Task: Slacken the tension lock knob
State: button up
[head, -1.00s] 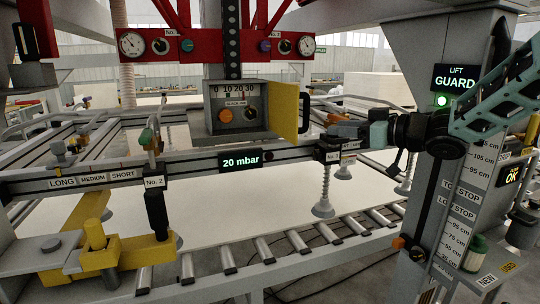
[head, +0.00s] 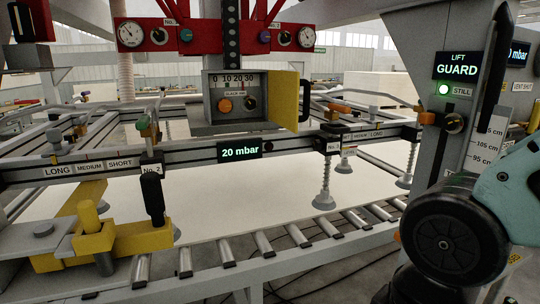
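No readable label names the tension lock knob, so I cannot tell which knob it is. In the head view an orange knob (head: 427,118) and a dark round knob (head: 454,123) sit on the right column below the LIFT GUARD display. The open box at the centre holds another orange knob (head: 225,105) and a dark knob (head: 249,103). My arm's large dark joint and pale blue link fill the lower right and hide the lower part of the column. My gripper is outside the picture.
A grey beam with a 20 mbar display (head: 240,150) crosses the view, with suction cups (head: 324,195) hanging from it. The box's yellow door (head: 284,100) stands open. A yellow clamp (head: 110,240) is at lower left.

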aim_at(251, 104)
jog(key=l+u, duration=0.2)
jog(key=u, duration=0.55)
jog(key=l+u, duration=0.45)
jog(key=l, duration=0.35)
jog(key=k+l+u, duration=0.15)
jog(key=l+u, duration=0.25)
jog(key=l, duration=0.4)
jog(key=k+l, duration=0.1)
jog(key=l, duration=0.7)
jog(key=k+l, duration=0.15)
jog(key=l, duration=0.25)
jog(key=k+l, duration=0.1)
jog(key=l, duration=0.3)
jog(key=i+j+z, duration=0.1)
jog(key=j, duration=0.25)
jog(key=i+j+z, duration=0.1)
jog(key=j, duration=0.25)
jog(key=i+j+z, duration=0.15)
jog(key=j, duration=0.2)
jog(key=i+j+z, duration=0.1)
jog(key=j, duration=0.25)
